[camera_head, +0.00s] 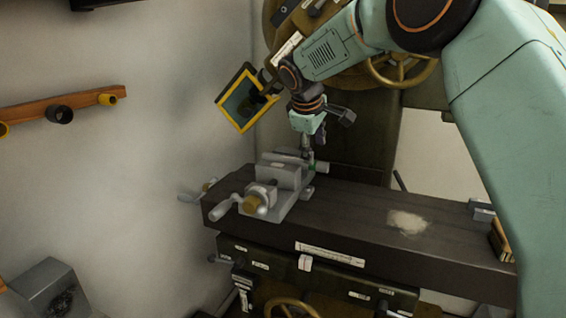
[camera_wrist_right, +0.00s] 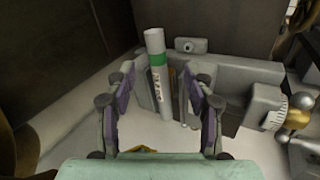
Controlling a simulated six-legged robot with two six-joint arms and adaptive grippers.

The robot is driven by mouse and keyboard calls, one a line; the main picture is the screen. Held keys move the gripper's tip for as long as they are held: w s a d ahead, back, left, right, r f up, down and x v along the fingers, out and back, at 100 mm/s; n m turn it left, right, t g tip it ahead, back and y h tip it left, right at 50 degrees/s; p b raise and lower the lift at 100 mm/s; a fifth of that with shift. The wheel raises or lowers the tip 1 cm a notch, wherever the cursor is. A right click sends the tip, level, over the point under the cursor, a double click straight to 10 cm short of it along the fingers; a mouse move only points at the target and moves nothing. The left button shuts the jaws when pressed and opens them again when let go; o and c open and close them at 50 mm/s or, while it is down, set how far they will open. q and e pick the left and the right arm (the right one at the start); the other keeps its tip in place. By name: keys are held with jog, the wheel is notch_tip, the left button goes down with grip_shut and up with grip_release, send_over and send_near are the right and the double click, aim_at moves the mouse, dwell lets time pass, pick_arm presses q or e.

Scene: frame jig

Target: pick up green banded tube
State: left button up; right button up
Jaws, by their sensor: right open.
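The green banded tube (camera_wrist_right: 156,70) is a pale cylinder with a green band near its top and a printed label. In the right wrist view it stands nearly upright, between and beyond my right gripper's fingers. My right gripper (camera_wrist_right: 161,100) is open, its purple-padded fingers apart with nothing gripped. In the head view my right gripper (camera_head: 313,145) hangs by the back of the grey vise, where a small pale piece with green (camera_head: 320,167) shows, mostly hidden. The tube's lower end is hard to make out. My left gripper is not in view.
The grey vise (camera_head: 285,178) sits on the dark machine table (camera_head: 350,222), with its handle toward the left front. A yellow-framed screen (camera_head: 243,100) hangs close to my right wrist.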

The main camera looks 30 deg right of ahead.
aim_at(313, 166)
jog(key=shift+w+d+f+n+p, duration=0.25)
jog(key=shift+w+f+n, duration=0.15)
jog(key=shift+w+f, duration=0.1)
jog(key=shift+w+d+f+n+p, duration=0.1)
jog(key=shift+w+d+f+n, duration=0.1)
jog(key=shift+w+f+n, duration=0.25)
jog(key=x, duration=0.4)
jog(key=shift+w+a+f+p, duration=0.15)
jog(key=shift+w+a+p, duration=0.15)
jog(key=shift+w+p, duration=0.1)
jog(key=shift+s+d, duration=0.15)
jog(key=shift+s, duration=0.15)
jog(key=shift+c, duration=0.9)
jog(key=shift+w, duration=0.3)
jog(key=c, duration=0.6)
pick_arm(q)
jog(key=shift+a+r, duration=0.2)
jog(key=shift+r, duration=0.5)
pick_arm(e)
jog(key=shift+s, duration=0.25)
grip_shut()
